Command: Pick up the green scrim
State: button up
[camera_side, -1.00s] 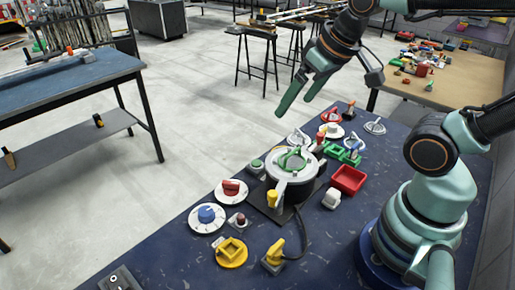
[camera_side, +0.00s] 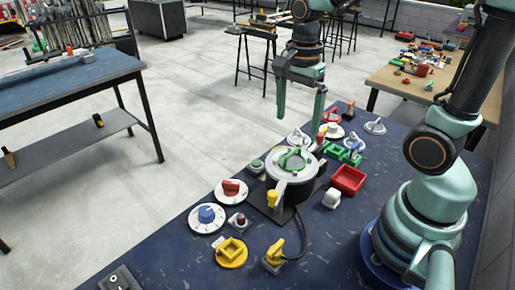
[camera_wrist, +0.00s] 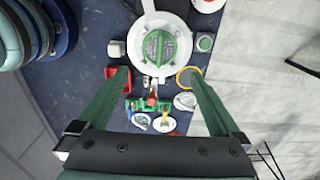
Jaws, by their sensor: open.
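Several green things are in view, and I cannot tell for certain which one is called the scrim. A green open square frame (camera_side: 335,150) lies on the blue table, and green parts also show in the wrist view (camera_wrist: 136,105). A green ring-shaped piece (camera_side: 292,160) sits on top of a round white device; in the wrist view it is a green disc (camera_wrist: 160,45). My gripper (camera_side: 300,120) is open and empty, pointing down above the far part of the table. In the wrist view its fingers (camera_wrist: 157,74) are spread wide, with nothing between their tips.
A red tray (camera_side: 348,180) and a white block (camera_side: 332,198) stand right of the round white device (camera_side: 284,174). Red, blue and yellow knobs, a green button (camera_side: 257,166) and a cable crowd the table (camera_side: 170,255). The near left tabletop is mostly clear.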

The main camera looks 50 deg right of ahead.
aim_at(294, 150)
notch_tip(294, 150, down, 10)
jog(key=shift+a, duration=0.1)
dwell(0.4)
jog(key=c, duration=1.1)
jog(key=shift+r, duration=0.15)
